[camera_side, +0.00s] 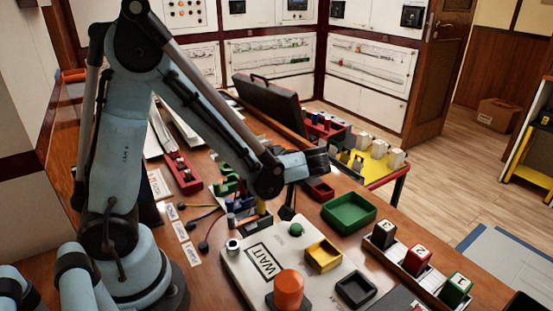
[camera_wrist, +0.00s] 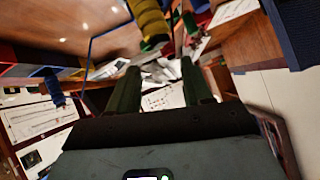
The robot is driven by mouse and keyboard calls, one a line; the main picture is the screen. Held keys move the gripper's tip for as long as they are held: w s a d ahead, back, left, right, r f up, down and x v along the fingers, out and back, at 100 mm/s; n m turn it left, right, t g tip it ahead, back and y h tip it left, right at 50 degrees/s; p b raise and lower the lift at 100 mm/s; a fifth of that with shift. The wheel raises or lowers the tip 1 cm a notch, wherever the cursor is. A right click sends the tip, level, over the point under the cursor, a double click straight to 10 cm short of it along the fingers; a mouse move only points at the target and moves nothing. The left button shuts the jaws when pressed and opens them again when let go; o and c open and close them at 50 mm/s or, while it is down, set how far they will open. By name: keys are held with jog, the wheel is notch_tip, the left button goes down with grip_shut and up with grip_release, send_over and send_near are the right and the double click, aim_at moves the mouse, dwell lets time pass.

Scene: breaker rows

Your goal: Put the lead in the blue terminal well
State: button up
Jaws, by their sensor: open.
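I cannot tell which one the task means. A small blue piece (camera_side: 231,220) stands among coloured terminal blocks left of the gripper; whether it is the blue well is unclear. A blue block (camera_wrist: 292,28) shows at the wrist view's upper right.
A yellow post (camera_side: 261,208) stands close left of the gripper. The white panel (camera_side: 245,290) carries an orange knob (camera_side: 288,289), a yellow tray (camera_side: 323,255) and a black tray (camera_side: 356,289). A green tray (camera_side: 349,213) and numbered blocks (camera_side: 416,256) stand right.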

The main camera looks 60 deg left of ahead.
jog(key=m, duration=0.1)
jog(key=m+t+h, duration=0.1)
jog(key=d+m+h, duration=0.1)
jog(key=m, duration=0.1)
jog(key=shift+r+t, duration=0.4)
jog(key=s+d+r+m+t+h, duration=0.1)
jog(key=d+r+m+t+h, duration=0.3)
jog(key=d+m+t+h, duration=0.3)
jog(key=d+m+h, duration=0.1)
jog(key=d+m, duration=0.1)
jog(key=m, duration=0.3)
jog(key=shift+s+d+h, duration=0.2)
jog(key=shift+h, duration=0.2)
jog(key=shift+r, duration=0.1)
